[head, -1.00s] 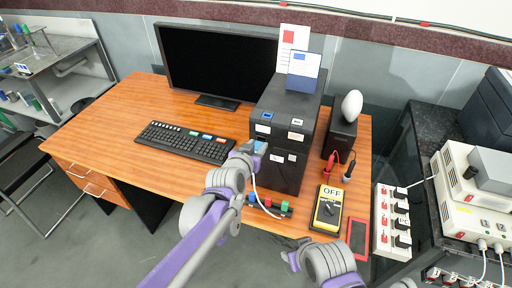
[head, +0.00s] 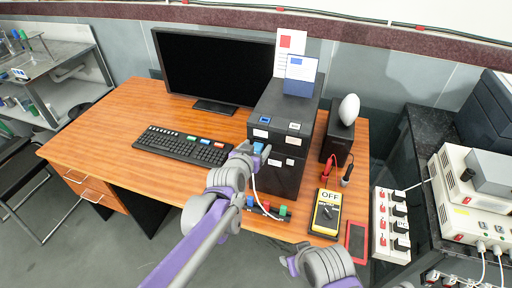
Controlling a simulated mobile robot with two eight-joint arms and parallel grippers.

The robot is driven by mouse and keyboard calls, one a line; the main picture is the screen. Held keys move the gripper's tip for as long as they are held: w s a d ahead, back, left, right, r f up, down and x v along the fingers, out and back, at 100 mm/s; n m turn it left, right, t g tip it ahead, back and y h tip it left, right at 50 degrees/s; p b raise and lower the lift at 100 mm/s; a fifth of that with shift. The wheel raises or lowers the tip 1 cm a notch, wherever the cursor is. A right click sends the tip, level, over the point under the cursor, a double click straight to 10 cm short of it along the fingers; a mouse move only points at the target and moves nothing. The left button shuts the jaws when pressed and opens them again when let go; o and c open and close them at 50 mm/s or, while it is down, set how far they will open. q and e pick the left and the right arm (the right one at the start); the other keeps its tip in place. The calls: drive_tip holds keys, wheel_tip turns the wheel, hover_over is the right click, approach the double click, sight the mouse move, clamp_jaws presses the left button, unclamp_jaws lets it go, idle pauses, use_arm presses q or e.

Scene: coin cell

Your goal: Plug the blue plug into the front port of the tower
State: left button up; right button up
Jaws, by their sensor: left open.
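The black tower (head: 284,165) stands on the desk, with a blue port (head: 265,120) and white labels on its upper surface. My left gripper (head: 259,151) is at the tower's front face, with its jaws open. A blue plug (head: 258,147) shows at its fingertips, against the tower front. A white cable (head: 254,184) hangs from there and curves down toward the desk edge. The fingers hide the front port, so I cannot tell how far the plug is in. My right gripper (head: 289,262) is low in front of the desk, and its jaws are unclear.
Blue, red and green pieces (head: 266,207) sit in a row by the desk's front edge. A yellow meter (head: 326,213) marked OFF lies to their right. A keyboard (head: 184,145) and monitor (head: 214,66) are left of the tower. A black speaker-like box (head: 337,140) stands right of it.

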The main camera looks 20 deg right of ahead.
use_arm(q)
drive_tip(key=v, duration=1.1)
drive_tip(key=shift+w+f, duration=0.1)
